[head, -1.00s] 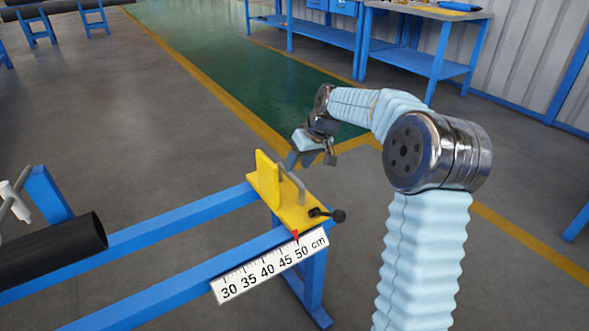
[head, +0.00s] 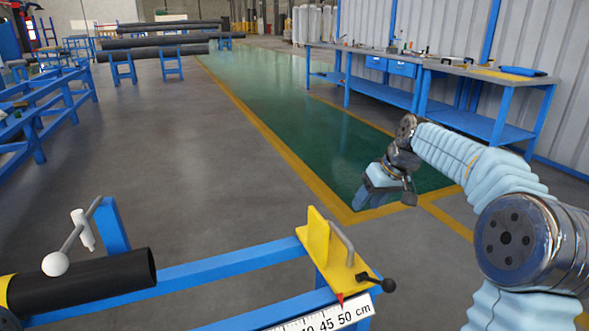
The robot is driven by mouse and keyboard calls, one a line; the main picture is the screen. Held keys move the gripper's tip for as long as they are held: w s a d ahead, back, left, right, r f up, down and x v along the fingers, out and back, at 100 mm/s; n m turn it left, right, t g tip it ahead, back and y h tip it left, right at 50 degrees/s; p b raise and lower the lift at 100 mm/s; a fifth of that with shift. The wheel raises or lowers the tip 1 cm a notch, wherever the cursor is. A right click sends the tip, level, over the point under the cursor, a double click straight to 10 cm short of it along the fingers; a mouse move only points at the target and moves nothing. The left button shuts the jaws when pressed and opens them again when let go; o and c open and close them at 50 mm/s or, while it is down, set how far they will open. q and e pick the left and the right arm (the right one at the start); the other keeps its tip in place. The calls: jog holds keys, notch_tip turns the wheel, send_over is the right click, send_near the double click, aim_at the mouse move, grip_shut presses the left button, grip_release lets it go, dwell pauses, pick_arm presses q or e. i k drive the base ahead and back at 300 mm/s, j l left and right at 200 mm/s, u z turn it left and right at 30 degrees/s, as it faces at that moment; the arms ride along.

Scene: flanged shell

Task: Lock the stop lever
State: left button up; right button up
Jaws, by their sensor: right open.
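The yellow stop (head: 318,240) stands on the blue rails, with an upright plate and a grey bent handle (head: 343,242). Its stop lever (head: 388,285) is a short black lever with a round black knob, at the right end of the yellow base, pointing right. My right gripper (head: 386,198) is beyond and above the stop, clear of it, with its fingers apart and nothing between them. My left gripper is out of view.
A ruler (head: 330,318) marked in cm runs along the front rail, with a red pointer (head: 340,298) near 50. A black pipe (head: 95,279) lies at left beside a white-knobbed lever (head: 56,263). A blue workbench (head: 440,85) stands at the back right. The floor behind the stop is clear.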

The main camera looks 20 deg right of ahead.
aim_at(388, 285)
jog(key=k+l, duration=0.7)
jog(key=k, duration=0.2)
